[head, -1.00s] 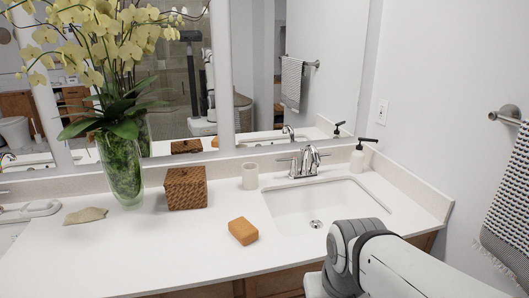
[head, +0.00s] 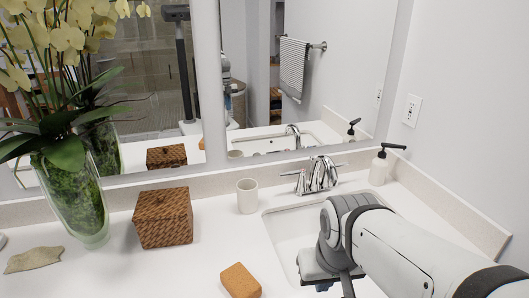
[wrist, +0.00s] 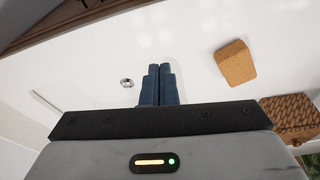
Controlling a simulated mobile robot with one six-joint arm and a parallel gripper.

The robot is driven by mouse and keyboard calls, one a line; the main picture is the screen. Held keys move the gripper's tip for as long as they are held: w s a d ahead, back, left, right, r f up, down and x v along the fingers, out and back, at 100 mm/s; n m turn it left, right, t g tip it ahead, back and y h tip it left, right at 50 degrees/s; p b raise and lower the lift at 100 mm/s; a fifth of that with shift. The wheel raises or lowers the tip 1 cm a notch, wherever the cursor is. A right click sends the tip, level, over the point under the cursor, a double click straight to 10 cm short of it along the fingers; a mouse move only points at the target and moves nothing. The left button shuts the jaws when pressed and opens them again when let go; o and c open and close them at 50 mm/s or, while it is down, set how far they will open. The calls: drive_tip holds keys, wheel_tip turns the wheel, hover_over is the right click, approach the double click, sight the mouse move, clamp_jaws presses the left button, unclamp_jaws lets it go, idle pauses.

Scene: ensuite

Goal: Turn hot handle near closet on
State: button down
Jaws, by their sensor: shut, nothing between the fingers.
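The chrome faucet (head: 319,175) stands at the back of the white sink (head: 276,226), with a lever handle on its left side (head: 292,174) and another lever on its right, seen only as a thin bar (head: 341,165). No hot mark is readable and no closet is identifiable. My gripper (wrist: 159,70) shows in the wrist view with its blue fingers together and empty, above the sink and counter. In the head view my arm reaches in from the right, over the basin, and hides much of it. My gripper is apart from the faucet.
A white cup (head: 247,197) stands left of the faucet and a soap dispenser (head: 380,168) right of it. A wicker box (head: 163,218), an orange sponge-like block (head: 240,281) and a flower vase (head: 75,205) are on the counter. A mirror (head: 330,75) rises behind.

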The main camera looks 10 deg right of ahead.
drive_tip(key=shift+s+d, duration=0.1)
drive_tip(key=w+r+n+p, duration=0.15)
drive_tip(key=w+r, duration=0.35)
drive_tip(key=w, duration=0.8)
drive_tip(key=w+r+m+p, duration=0.1)
drive_tip(key=w+r+p, duration=0.3)
drive_tip(key=w, duration=0.9)
drive_tip(key=n+t+p, duration=0.1)
drive_tip(key=n+p, duration=0.1)
drive_tip(key=p, duration=0.1)
hover_over(280, 164)
drive_tip(key=s+d, duration=0.1)
drive_tip(key=s, duration=0.3)
wheel_tip(280, 164, down, 3)
drive_tip(key=shift+y, duration=0.4)
drive_tip(key=p+x, duration=0.2)
drive_tip(key=x, duration=0.7)
drive_tip(key=shift+f, duration=0.35)
drive_tip(key=shift+s+d+f+p, duration=0.1)
drive_tip(key=shift+s+d+p, duration=0.1)
drive_tip(key=shift+s, duration=0.45)
drive_tip(key=shift+s+d+f+p, duration=0.1)
drive_tip(key=shift+s+p, duration=0.15)
drive_tip(key=shift+s, duration=0.35)
drive_tip(key=shift+s+d+f+p, duration=0.1)
drive_tip(key=shift+s+p, duration=0.1)
drive_tip(key=shift+s, duration=0.45)
